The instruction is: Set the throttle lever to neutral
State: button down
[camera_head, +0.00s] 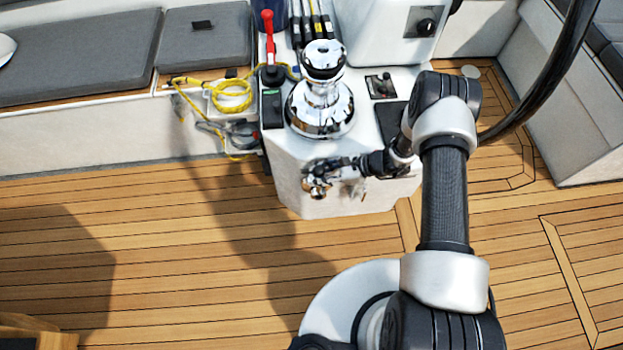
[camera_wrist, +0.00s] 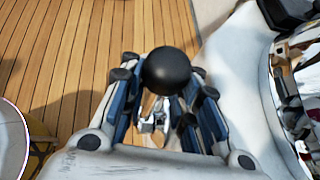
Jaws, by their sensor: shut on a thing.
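The throttle lever shows in the wrist view as a round black knob (camera_wrist: 166,70) between my fingers, with chrome metal parts below it. In the head view its chrome fitting (camera_head: 317,188) is at the front face of the white console (camera_head: 345,200). My gripper (camera_head: 335,172) is there, at the console's front, and hides most of the lever. In the wrist view my gripper (camera_wrist: 165,85) has its blue-padded fingers on both sides of the lever, shut on it. The lever's exact angle cannot be told.
A chrome winch (camera_head: 320,108) stands on the console, with a red-handled lever (camera_head: 268,40) behind left. A yellow rope (camera_head: 232,95) hangs by the grey-cushioned bench (camera_head: 80,58). A dark wheel rim (camera_head: 545,85) curves at right.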

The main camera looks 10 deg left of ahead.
jog(key=shift+d+r, duration=0.1)
dwell(0.4)
jog(key=c, duration=1.2)
grip_release()
jog(key=v, duration=1.2)
jog(key=shift+d+f, duration=0.2)
